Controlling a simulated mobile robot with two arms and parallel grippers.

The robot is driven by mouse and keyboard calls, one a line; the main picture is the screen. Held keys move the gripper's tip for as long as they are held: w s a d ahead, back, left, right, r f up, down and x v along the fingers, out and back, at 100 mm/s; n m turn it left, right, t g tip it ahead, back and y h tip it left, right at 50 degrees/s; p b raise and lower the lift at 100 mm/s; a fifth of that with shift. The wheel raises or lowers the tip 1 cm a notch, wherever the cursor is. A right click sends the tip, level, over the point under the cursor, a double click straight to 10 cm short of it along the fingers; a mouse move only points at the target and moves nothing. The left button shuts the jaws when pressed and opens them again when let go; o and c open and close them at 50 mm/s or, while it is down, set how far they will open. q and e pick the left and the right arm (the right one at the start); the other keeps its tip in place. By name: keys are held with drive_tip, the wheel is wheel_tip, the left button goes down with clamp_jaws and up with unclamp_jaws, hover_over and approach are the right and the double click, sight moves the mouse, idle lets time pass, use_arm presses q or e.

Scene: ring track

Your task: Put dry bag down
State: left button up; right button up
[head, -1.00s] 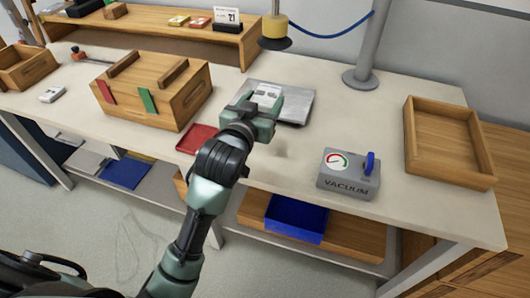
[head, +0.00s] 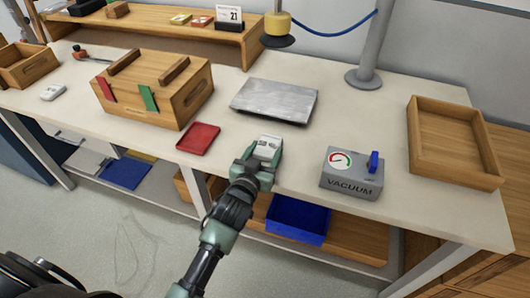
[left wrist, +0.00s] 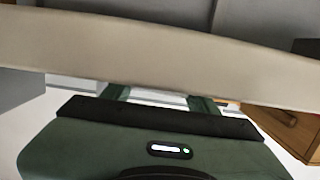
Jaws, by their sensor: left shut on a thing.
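The dry bag (head: 268,146), a small white packet with dark print, is in my left gripper (head: 260,160) near the table's front edge in the head view. The gripper is shut on it. I cannot tell whether the bag touches the table top. In the left wrist view the gripper's fingers (left wrist: 160,98) show, but I cannot make out the bag between them. My right gripper is not in view.
A bare silver plate (head: 275,101) lies behind the bag. A red tray (head: 199,139) is to its left and the grey vacuum box (head: 351,178) to its right. A wooden box (head: 150,90), a wooden tray (head: 427,160) and another white packet (head: 53,92) stand on the table (head: 330,125).

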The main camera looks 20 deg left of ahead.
use_arm(q)
drive_tip(key=shift+f, duration=0.15)
drive_tip(key=o, duration=1.3)
drive_tip(key=shift+o, duration=0.2)
